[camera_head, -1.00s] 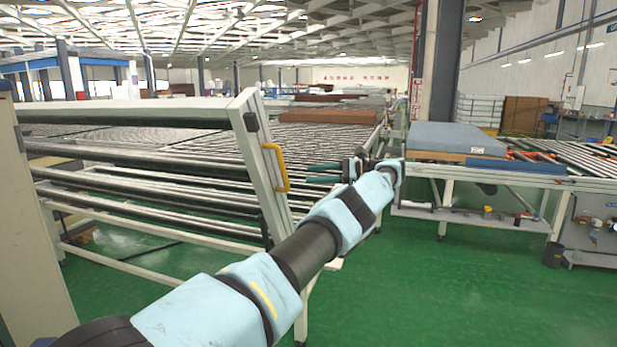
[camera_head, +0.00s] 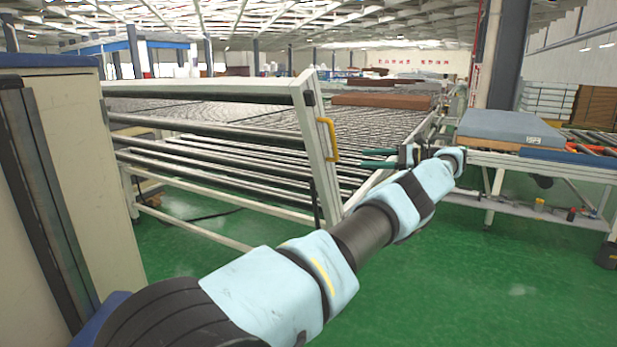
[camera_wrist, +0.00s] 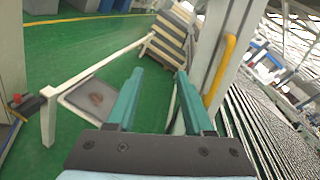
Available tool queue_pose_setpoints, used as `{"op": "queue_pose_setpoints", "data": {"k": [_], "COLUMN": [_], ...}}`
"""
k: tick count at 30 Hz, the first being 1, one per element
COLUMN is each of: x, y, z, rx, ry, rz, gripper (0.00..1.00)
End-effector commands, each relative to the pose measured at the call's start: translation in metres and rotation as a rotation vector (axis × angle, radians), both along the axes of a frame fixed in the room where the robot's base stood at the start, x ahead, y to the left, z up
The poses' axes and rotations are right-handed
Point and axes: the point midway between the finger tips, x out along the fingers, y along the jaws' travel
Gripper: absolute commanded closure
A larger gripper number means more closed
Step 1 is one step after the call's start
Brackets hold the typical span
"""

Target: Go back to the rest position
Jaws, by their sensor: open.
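My gripper (camera_head: 378,158) is at the end of my outstretched arm, beside the near corner of the roller conveyor (camera_head: 230,129). Its dark green fingers point left in the head view. In the wrist view the two fingers of my gripper (camera_wrist: 158,100) stand apart with nothing between them. The yellow handle (camera_head: 328,140) on the conveyor's slanted white end post is close to the fingers; in the wrist view the yellow handle (camera_wrist: 219,70) shows just right of the right finger. I cannot tell whether they touch.
A grey-blue mattress (camera_head: 508,128) lies on the right-hand conveyor. A brown mattress (camera_head: 385,101) lies on the far rollers. A tall cabinet (camera_head: 85,190) stands close at the left. The green floor (camera_head: 480,290) is clear at the lower right.

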Motion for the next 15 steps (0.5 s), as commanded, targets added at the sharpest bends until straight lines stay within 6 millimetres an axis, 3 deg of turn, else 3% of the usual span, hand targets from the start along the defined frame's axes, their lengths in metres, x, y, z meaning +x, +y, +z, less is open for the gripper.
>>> {"op": "queue_pose_setpoints", "data": {"k": [8,15], "x": [0.018,0.035], "y": [0.037,0.089], "z": [0.004,0.005], "rx": [-0.067,-0.171], "ry": [0.002,0.003], "rz": [0.044,0.107], "gripper": [0.48,0.48]}}
